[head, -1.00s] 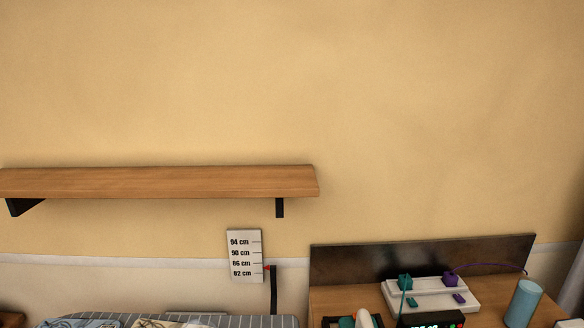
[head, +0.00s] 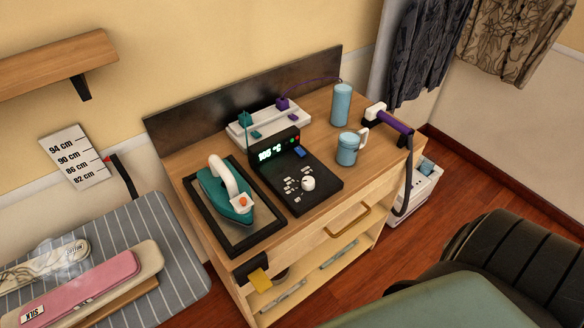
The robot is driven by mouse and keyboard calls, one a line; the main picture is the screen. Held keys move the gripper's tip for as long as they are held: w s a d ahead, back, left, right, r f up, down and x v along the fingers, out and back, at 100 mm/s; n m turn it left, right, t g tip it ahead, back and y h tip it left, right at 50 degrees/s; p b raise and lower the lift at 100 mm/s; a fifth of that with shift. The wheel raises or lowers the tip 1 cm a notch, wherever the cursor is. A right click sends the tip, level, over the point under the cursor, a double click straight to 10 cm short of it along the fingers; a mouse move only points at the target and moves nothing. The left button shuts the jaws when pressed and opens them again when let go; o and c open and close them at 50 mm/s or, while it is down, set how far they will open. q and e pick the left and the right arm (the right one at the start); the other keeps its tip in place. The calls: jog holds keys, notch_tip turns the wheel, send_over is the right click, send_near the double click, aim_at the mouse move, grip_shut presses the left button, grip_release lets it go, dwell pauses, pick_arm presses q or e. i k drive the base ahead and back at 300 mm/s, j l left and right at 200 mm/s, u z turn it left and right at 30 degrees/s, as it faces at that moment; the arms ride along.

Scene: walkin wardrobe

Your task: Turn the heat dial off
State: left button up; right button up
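The heat dial (head: 308,183) is a round white knob on a black control unit (head: 322,195) that stands on the wooden cabinet top. Small white markings lie to the left of the knob; they are too small to read. The unit's raised display (head: 277,149) glows green with a reading that looks like 105 °C. A teal iron with a white handle (head: 226,192) rests on a black-framed pad (head: 246,238) left of the unit. Neither gripper shows in the head view.
A purple-handled steamer head (head: 392,121) is at the right edge.

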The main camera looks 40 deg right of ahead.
aim_at(308, 184)
jog(key=z, duration=1.2)
